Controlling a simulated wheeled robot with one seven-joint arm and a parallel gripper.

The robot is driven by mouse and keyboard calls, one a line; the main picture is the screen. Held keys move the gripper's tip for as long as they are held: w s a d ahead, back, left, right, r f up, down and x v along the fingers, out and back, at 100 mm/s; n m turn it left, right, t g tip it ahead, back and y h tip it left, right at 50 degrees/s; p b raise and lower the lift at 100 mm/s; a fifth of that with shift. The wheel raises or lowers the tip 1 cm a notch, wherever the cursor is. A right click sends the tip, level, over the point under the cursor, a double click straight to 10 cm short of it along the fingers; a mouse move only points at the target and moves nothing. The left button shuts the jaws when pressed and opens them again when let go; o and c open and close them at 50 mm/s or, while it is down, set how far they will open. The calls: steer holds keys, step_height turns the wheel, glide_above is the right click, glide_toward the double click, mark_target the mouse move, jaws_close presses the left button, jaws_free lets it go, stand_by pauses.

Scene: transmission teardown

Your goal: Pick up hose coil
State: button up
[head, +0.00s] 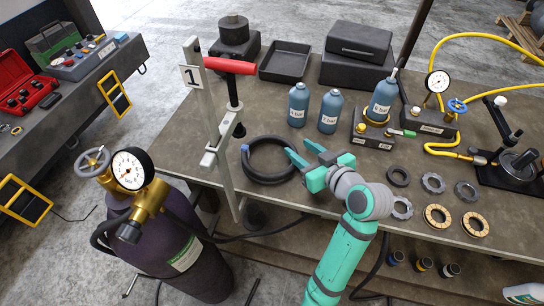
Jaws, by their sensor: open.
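The hose coil (257,177) is a black ring lying flat on the workbench, right of the upright clamp. A small blue end shows at its left side. My gripper (301,150), teal with grey joints, is open at the right side of the coil.
A clamp post (212,130) with a red handle (230,66) stands left of the coil. Blue bottles (298,104) stand behind my gripper. Several rings and gears (433,183) lie to the right. A gas cylinder (170,245) stands in front of the bench (190,135).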

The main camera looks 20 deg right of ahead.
mark_target(293, 147)
steer(key=x, duration=0.4)
steer(key=shift+a, duration=0.35)
steer(key=shift+w+f, duration=0.2)
steer(key=shift+w, duration=0.1)
steer(key=shift+d, duration=0.1)
jaws_close()
steer(key=shift+d, duration=0.1)
